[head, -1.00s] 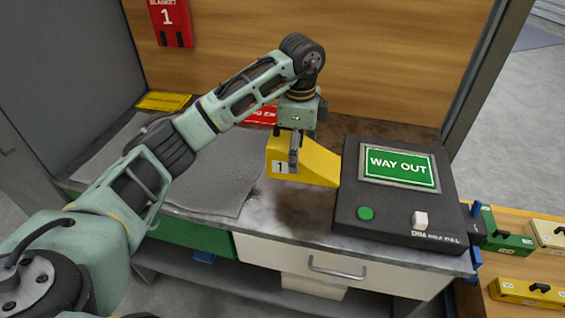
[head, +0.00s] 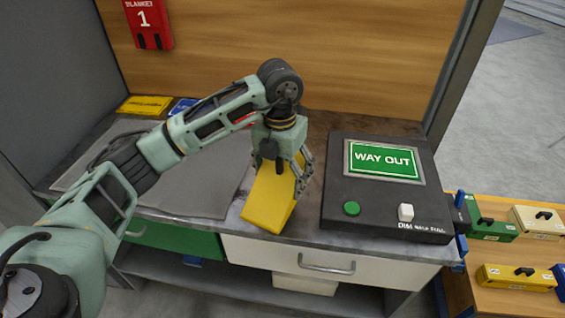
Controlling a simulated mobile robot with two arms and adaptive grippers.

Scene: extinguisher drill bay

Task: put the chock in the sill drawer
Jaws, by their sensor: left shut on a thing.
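The chock is a yellow wedge (head: 266,205), with its lower end near the counter's front edge. My left gripper (head: 289,178) is shut on its upper part from above. The palm and fingers hide some of the wedge, and I cannot tell whether it touches the counter. Under the counter are a white drawer front (head: 290,259) with a metal handle and a green drawer front (head: 172,238) to its left. Both look closed; which one is the sill drawer is not marked. My right gripper is out of view.
A black box with a green WAY OUT sign (head: 385,222) stands right of the chock. A grey mat (head: 205,185) lies to the left. Yellow (head: 145,104) and blue (head: 182,107) plates lie behind. A wooden bench (head: 500,262) with several coloured blocks is at the right.

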